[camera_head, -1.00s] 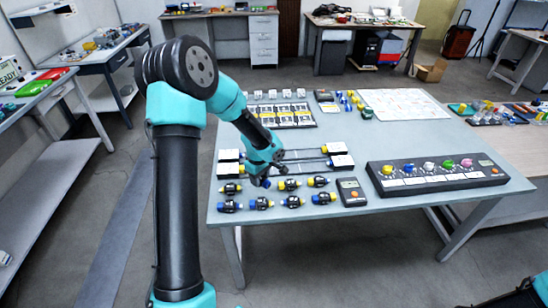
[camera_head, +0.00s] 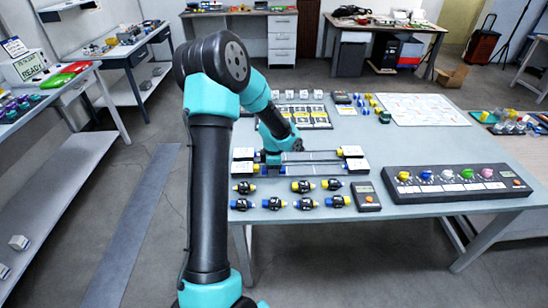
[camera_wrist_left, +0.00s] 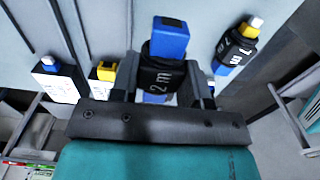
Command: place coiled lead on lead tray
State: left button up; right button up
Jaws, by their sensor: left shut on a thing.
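My left gripper (camera_head: 272,166) is shut on a coiled lead (camera_wrist_left: 163,72), a black body marked "2 m" with a blue end, in the left wrist view. In the head view it hangs over the near side of the long grey rails, and the lead is mostly hidden. Several other coiled leads (camera_head: 274,203), black with blue or yellow ends, lie in two rows at the front of the table. Another lead (camera_wrist_left: 235,50) lies right of the held one in the wrist view. I cannot tell which thing is the lead tray. My right gripper is out of view.
Long dark rails (camera_head: 312,157) run between white-labelled end blocks (camera_head: 355,165). A meter (camera_head: 366,196) and a dark panel with coloured knobs (camera_head: 457,184) stand to the right. A white sheet (camera_head: 420,109) lies at the back right. Side tables (camera_head: 50,148) stand at the left.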

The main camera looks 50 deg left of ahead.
pick_arm(q)
jog(key=w+a, duration=0.3)
jog(key=w+a+f, duration=0.1)
jog(key=w+a, duration=0.2)
jog(key=a, duration=0.1)
jog(key=w+a, duration=0.4)
jog(key=shift+w+a+f, duration=0.1)
jog(key=shift+a+f, duration=0.1)
jog(key=shift+a, duration=0.05)
jog(key=shift+w+a, duration=0.1)
jog(key=shift+a, duration=0.05)
jog(key=shift+w+f, duration=0.1)
jog(key=shift+f, duration=1.7)
jog(key=o, duration=0.5)
jog(key=shift+f, duration=0.15)
jog(key=o, duration=0.5)
jog(key=shift+c, duration=0.2)
